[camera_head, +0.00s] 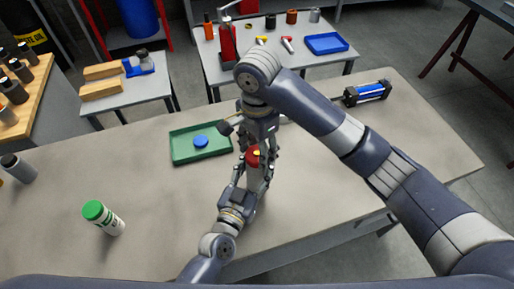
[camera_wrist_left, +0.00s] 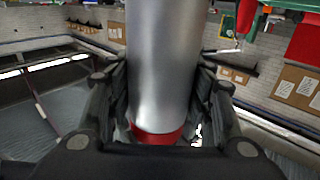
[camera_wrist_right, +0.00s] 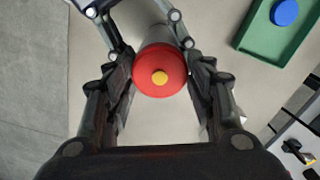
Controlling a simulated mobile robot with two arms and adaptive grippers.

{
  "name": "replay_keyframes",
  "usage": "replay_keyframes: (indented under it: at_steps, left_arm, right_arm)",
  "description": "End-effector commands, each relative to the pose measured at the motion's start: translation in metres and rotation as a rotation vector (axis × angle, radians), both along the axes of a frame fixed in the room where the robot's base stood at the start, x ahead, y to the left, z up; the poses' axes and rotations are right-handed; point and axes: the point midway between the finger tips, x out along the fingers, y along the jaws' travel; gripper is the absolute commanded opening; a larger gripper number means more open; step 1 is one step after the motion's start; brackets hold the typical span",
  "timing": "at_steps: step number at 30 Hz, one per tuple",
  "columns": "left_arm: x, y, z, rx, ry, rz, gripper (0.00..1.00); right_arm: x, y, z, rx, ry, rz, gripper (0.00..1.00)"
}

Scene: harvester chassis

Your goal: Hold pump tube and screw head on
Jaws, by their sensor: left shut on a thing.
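The pump tube, a smooth silver cylinder (camera_wrist_left: 165,65), fills the middle of the left wrist view, with a red part (camera_wrist_left: 157,134) at its lower picture end. My left gripper (camera_head: 257,182) is shut around the tube and holds it over the front of the table. The red head with a yellow centre (camera_wrist_right: 160,72) sits at the tube's top end; it also shows in the head view (camera_head: 251,160). My right gripper (camera_wrist_right: 160,65) is above it, fingers on either side, with little or no gap. Whether the head is fully seated is hidden.
A green tray (camera_head: 178,153) with a blue disc (camera_head: 201,141) lies left of the grippers. A green-capped white bottle (camera_head: 105,218) stands at left front. A blue-and-black cylinder (camera_head: 367,92) lies at the back right. Table space right of my grippers is clear.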

Motion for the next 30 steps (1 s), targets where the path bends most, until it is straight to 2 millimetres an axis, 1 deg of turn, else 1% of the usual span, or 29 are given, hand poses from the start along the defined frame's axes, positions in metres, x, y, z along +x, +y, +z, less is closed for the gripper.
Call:
replay_keyframes:
  at_steps: [1,2,3,12,16,20,30]
  left_arm:
    - [-0.001,0.001,-0.001,0.002,0.002,0.001,0.0]
    - [-0.001,0.001,-0.001,0.002,0.002,0.0,0.0]
    - [-0.001,0.001,-0.001,0.002,0.002,0.0,0.0]
    - [0.0,0.0,-0.001,0.002,0.002,-0.001,0.0]
    - [0.0,0.0,-0.001,0.002,0.002,-0.001,0.0]
    - [0.0,0.0,-0.001,0.002,0.002,-0.001,0.0]
    - [0.0,0.0,-0.001,0.002,0.002,-0.001,0.0]
  right_arm:
    - [0.002,-0.001,0.001,-0.001,-0.003,-0.003,0.64]
    - [0.002,-0.001,0.001,-0.001,-0.003,-0.002,0.71]
    - [0.001,-0.001,0.001,0.0,-0.003,-0.001,0.72]
    - [0.0,0.0,0.0,0.001,0.001,0.003,0.72]
    - [0.001,0.0,0.007,0.001,-0.002,0.005,0.72]
    - [0.001,0.0,0.024,0.001,-0.006,0.006,0.72]
    - [0.002,-0.001,0.09,-0.001,-0.006,0.002,0.72]
